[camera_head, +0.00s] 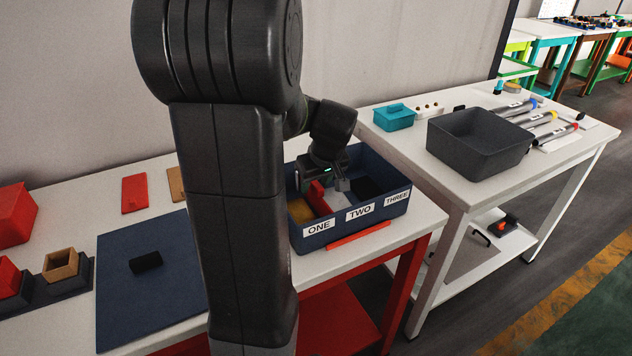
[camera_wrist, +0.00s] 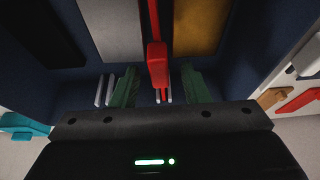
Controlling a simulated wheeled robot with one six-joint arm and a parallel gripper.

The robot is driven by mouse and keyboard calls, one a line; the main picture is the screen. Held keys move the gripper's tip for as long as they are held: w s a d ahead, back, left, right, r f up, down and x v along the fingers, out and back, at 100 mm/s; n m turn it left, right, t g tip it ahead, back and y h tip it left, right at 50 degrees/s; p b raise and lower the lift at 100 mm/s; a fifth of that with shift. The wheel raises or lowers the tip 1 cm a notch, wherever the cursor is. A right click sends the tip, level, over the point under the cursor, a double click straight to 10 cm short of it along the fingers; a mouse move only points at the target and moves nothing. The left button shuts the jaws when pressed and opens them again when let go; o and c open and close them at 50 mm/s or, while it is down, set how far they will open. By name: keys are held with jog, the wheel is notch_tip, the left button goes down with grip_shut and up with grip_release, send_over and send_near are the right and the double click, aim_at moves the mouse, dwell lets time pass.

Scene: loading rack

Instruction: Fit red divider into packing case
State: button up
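The packing case (camera_head: 281,213) is a blue open box on the white table, with ONE, TWO and THREE labels on its front. The red divider (camera_head: 316,199) stands in it, upright between the yellow and white floor panels. In the wrist view the red divider (camera_wrist: 157,65) runs edge-on between the white panel (camera_wrist: 112,28) and the yellow panel (camera_wrist: 200,25). My gripper (camera_wrist: 160,88) is over the case. Its green fingers are apart, one on each side of the divider's thicker end, with gaps visible. The divider's lower edge is hidden.
An orange-red strip (camera_head: 358,235) lies in front of the case. A flat red piece (camera_head: 134,193) and a blue mat (camera_head: 150,290) with a black block lie left. A second table holds a grey bin (camera_head: 470,165) and a teal box (camera_head: 393,118).

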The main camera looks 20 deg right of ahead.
jog(key=v, duration=1.3)
jog(key=shift+s+r, duration=0.2)
jog(key=shift+r, duration=0.15)
jog(key=x, duration=1.4)
jog(key=shift+w+r+p, duration=0.1)
jog(key=shift+r+p, duration=0.55)
jog(key=shift+r, duration=0.1)
jog(key=shift+r+p, duration=0.75)
jog(key=shift+r, duration=0.25)
jog(key=shift+f, duration=0.1)
